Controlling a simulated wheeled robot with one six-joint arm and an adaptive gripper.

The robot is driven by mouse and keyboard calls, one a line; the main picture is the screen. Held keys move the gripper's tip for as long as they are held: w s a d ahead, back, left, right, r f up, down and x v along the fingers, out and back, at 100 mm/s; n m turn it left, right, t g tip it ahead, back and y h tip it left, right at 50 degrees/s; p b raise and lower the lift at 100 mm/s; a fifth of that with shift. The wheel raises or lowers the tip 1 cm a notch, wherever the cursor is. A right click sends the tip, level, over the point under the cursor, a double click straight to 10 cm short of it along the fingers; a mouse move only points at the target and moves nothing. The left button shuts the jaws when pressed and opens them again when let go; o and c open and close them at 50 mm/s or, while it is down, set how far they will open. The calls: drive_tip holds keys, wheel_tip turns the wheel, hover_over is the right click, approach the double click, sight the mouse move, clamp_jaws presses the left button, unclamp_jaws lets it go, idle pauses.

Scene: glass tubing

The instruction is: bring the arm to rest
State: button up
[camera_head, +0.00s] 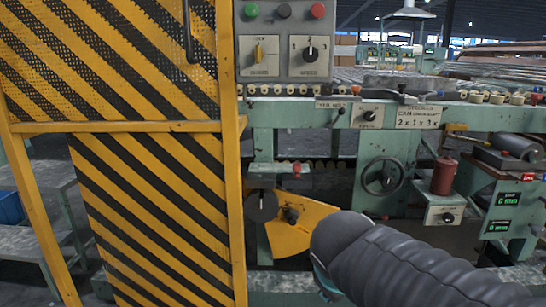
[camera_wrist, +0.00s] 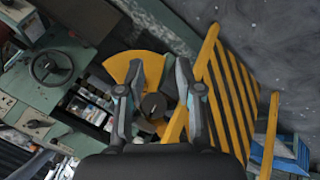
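My gripper (camera_wrist: 160,65) shows in the wrist view with its two fingers apart and nothing held between them. A dark round knob (camera_wrist: 153,105) and a yellow sector plate (camera_wrist: 135,66) show behind and between the fingers; I cannot tell how far off they are. In the head view my grey ribbed arm reaches in from the lower right. Its end is in front of the machine, near the yellow sector plate (camera_head: 290,232) and the dark knob (camera_head: 262,205). The fingers are mostly hidden there behind the arm.
A yellow-and-black striped guard (camera_head: 150,180) stands left of the arm and also shows in the wrist view (camera_wrist: 228,95). The green machine has a handwheel (camera_head: 383,177), a red cylinder (camera_head: 444,175) and a switch panel (camera_head: 284,40). A grey shelf (camera_head: 35,240) is at far left.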

drive_tip(key=s+d+r+m+y+p, duration=0.1)
drive_tip(key=s+d+m+y+p, duration=0.1)
drive_tip(key=s+d+m+p, duration=0.2)
drive_tip(key=s+m, duration=0.3)
drive_tip(key=s, duration=0.2)
drive_tip(key=shift+s+r+g, duration=0.25)
drive_tip(key=shift+g, duration=0.15)
drive_tip(key=shift+d, duration=0.1)
